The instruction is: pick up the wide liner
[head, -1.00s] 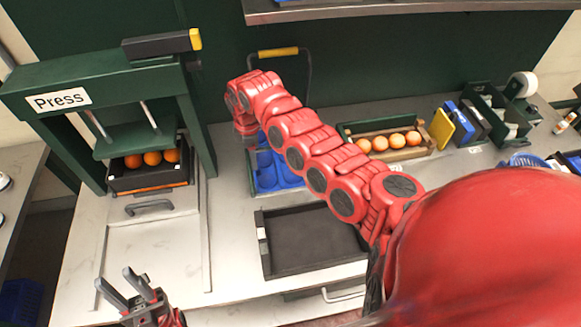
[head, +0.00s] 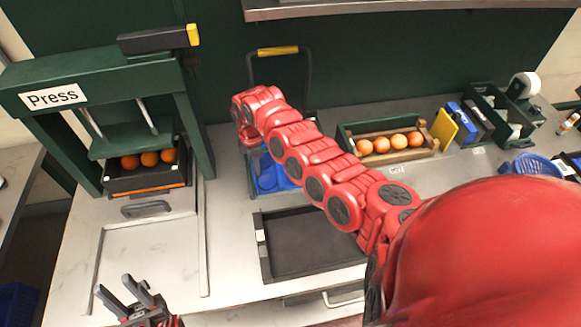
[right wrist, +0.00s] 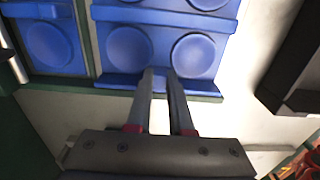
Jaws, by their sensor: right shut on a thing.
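The wide liner (right wrist: 165,45) is a blue tray with round cups, seen in the right wrist view; in the head view its blue (head: 268,180) shows partly behind my right arm. My right gripper (right wrist: 161,74) is shut on the near edge of the wide liner, between two cups. In the head view my right arm hides this gripper. The liner still appears to lie inside its green-edged holder. My left gripper (head: 114,285) is open and empty over the front left of the counter.
A narrower blue liner (right wrist: 50,45) sits left of a green divider. A black tray (head: 305,243) lies in front of the holder. The press (head: 55,97) with oranges stands at left. A crate of oranges (head: 392,158) stands to the right.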

